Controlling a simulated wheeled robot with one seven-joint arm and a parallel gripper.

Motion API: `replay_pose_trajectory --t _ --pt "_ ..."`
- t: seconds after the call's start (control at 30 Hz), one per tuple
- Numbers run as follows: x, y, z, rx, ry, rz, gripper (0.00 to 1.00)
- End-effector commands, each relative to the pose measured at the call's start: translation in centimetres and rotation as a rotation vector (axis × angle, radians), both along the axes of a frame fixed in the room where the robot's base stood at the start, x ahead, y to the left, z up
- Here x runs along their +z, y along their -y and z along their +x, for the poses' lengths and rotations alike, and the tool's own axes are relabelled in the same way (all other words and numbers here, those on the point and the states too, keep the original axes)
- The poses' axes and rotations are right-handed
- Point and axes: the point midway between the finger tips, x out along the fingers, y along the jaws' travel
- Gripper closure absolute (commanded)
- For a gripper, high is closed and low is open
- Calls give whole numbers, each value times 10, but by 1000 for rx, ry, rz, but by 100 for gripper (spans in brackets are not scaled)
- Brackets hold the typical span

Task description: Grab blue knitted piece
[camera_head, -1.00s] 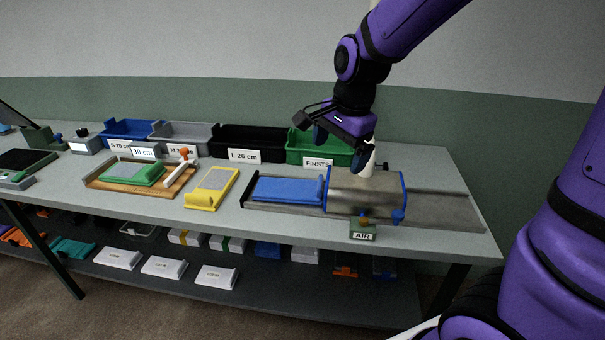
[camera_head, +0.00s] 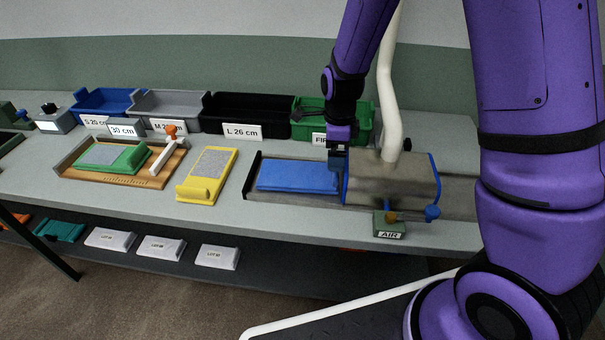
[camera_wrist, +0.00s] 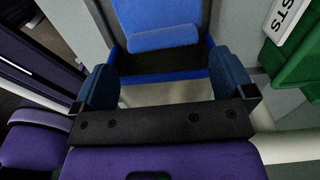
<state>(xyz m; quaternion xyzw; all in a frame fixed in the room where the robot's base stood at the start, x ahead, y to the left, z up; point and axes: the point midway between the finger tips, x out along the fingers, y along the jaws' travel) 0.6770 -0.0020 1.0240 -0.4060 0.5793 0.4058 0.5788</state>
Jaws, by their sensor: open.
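The blue knitted piece (camera_head: 298,175) lies flat in a long metal tray, left of the metal cylinder housing (camera_head: 395,180). In the wrist view its rolled end (camera_wrist: 163,38) lies just beyond my fingertips, and the flat part (camera_wrist: 155,12) runs on past it. My gripper (camera_head: 338,160) is low over the right end of the piece, beside the housing. In the wrist view my gripper (camera_wrist: 165,82) is open, its blue fingers wide apart with nothing between them.
Behind the tray stand a green bin (camera_head: 365,118) and a black bin (camera_head: 255,112). A white hose (camera_head: 388,85) rises from the housing. The AIR box (camera_head: 390,228) sits in front of it. A yellow frame (camera_head: 208,175) and a wooden board (camera_head: 78,170) lie to the left.

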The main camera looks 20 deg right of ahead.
Motion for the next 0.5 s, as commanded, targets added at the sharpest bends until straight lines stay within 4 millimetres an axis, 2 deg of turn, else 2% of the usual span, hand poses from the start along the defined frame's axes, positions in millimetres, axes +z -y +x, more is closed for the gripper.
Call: replay_pose_trajectory --t 0.27,0.5 --pt "-19 0 0 0 -2 0 0" --pt "-51 0 2 1 -3 0 0"
